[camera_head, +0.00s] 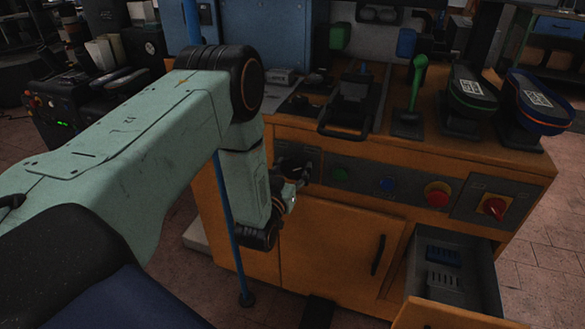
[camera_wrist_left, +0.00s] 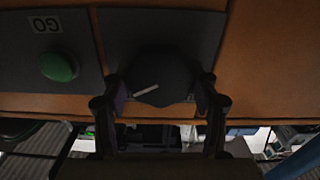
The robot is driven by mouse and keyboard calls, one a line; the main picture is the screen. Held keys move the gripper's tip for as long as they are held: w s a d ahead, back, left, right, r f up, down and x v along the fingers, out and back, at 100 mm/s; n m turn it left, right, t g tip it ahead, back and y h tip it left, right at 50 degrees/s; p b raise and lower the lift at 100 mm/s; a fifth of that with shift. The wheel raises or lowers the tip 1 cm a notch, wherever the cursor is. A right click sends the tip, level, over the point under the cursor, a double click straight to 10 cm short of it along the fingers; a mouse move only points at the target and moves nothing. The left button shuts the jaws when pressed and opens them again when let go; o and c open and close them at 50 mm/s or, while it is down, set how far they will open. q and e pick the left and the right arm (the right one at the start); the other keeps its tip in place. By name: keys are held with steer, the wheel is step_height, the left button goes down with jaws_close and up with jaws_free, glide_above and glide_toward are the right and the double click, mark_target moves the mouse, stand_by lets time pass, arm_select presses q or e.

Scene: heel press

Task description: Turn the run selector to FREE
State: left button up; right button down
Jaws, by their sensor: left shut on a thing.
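The run selector is a round black knob (camera_wrist_left: 162,68) with a white pointer line, on a dark plate, in the left wrist view. The pointer line lies slanted, a little off level in that picture. My left gripper (camera_wrist_left: 160,97) is shut on the knob, one finger on each side of it. In the head view my left gripper (camera_head: 295,187) is at the left end of the orange bench's front panel, and it largely hides the knob. No legible selector lettering shows. My right gripper is not in view.
A green GO button (camera_wrist_left: 59,67) sits beside the selector plate. Along the panel are a blue button (camera_head: 387,184), a red mushroom button (camera_head: 437,194) and a red rotary switch (camera_head: 494,207). An open drawer (camera_head: 476,264) juts out at lower right. A blue pole (camera_head: 229,235) stands near my left arm.

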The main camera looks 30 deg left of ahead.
arm_select(q)
steer(key=o, duration=1.2)
steer(key=shift+w, duration=0.1)
steer(key=shift+c, duration=0.2)
steer(key=v, duration=1.2)
steer(key=x, duration=1.2)
